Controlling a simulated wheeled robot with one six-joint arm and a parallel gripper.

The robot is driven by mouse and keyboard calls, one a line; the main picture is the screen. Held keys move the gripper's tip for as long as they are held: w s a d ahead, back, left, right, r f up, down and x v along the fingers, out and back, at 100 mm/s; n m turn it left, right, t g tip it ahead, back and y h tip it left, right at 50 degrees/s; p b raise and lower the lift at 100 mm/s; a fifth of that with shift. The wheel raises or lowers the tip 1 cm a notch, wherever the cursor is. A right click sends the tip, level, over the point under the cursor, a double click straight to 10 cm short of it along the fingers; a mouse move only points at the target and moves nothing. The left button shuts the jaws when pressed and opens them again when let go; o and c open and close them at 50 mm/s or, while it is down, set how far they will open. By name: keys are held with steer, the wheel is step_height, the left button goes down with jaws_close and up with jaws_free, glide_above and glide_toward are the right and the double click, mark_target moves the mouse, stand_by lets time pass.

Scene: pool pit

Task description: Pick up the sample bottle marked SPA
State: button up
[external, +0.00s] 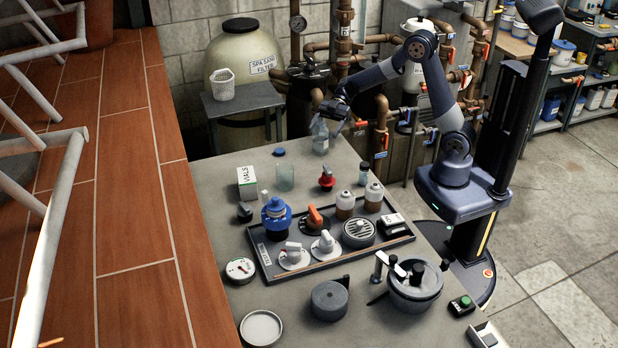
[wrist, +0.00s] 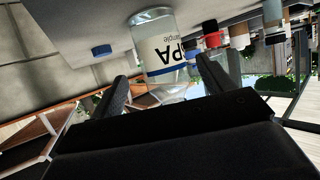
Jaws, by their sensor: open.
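The SPA sample bottle is a clear bottle with a white label and a blue band. It stands upright near the far end of the grey bench in the external view (external: 320,140). In the wrist view the bottle (wrist: 152,28) appears upside down, with "SPA" and "sample" readable on its label. My gripper (external: 332,112) is at the bottle's upper part. In the wrist view my gripper (wrist: 161,70) is open, with one finger on each side of the bottle's image. I cannot tell whether a finger touches it.
A blue cap (external: 279,152) lies near the bottle; it also shows in the wrist view (wrist: 101,50). A clear jar (external: 285,178), a red-handled part (external: 327,180) and a small dark-capped bottle (external: 364,172) stand nearer. A dark tray (external: 345,262) holds several parts. Pipes rise behind.

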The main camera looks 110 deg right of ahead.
mark_target(321, 137)
steer(key=p+x, duration=0.1)
steer(key=x, duration=0.3)
steer(key=shift+w+a+f, duration=0.15)
steer(key=shift+a, duration=0.2)
steer(key=c, duration=1)
steer(key=shift+c, duration=0.8)
